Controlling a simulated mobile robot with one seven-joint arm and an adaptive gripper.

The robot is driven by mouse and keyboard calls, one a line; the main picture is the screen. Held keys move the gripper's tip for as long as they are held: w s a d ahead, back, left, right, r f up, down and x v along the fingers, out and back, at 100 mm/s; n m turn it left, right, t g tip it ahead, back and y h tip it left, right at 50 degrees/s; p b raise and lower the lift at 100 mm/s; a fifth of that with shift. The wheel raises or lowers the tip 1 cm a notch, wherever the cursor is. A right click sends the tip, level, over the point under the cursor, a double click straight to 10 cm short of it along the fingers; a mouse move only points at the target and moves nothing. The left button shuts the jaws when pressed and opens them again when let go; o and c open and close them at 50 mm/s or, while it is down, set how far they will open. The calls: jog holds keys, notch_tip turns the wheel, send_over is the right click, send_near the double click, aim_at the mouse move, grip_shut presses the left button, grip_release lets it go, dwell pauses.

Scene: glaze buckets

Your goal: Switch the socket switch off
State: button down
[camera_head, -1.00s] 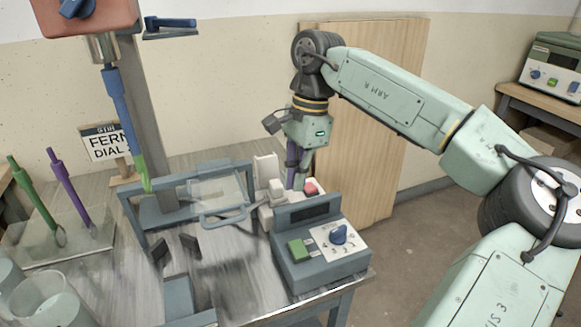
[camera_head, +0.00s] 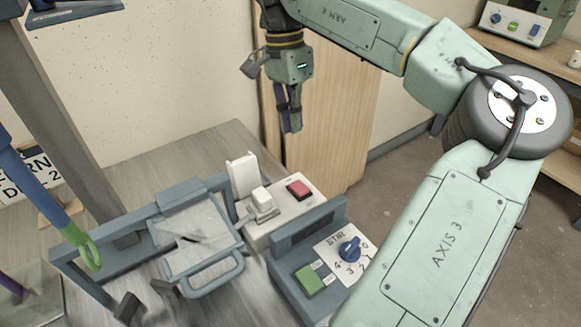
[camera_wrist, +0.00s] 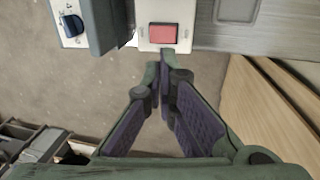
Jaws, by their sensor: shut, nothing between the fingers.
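The socket switch is a red rocker (camera_head: 299,189) on the right end of a white socket box (camera_head: 272,224). A white plug (camera_head: 263,200) sits in the box, left of the rocker. In the wrist view the rocker (camera_wrist: 163,34) shows at the top centre, just beyond the fingertips. My gripper (camera_head: 291,128) is shut and empty, pointing down above and behind the box, apart from the rocker in the head view. In the wrist view its fingertips (camera_wrist: 160,60) meet near the white box's edge. Whether they touch the box cannot be told.
A grey control box (camera_head: 310,285) with a green button and blue STIR dial stands in front of the socket box. A grey frame with a clear guard (camera_head: 195,240) is to the left. A wooden board (camera_head: 330,125) stands behind.

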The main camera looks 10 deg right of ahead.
aim_at(301, 188)
jog(key=shift+s, duration=0.1)
jog(key=f, duration=0.4)
jog(key=s+f+p, duration=0.1)
jog(key=f, duration=0.4)
jog(key=s+d+f+p, duration=0.1)
jog(key=f, duration=0.3)
jog(key=shift+f, duration=0.35)
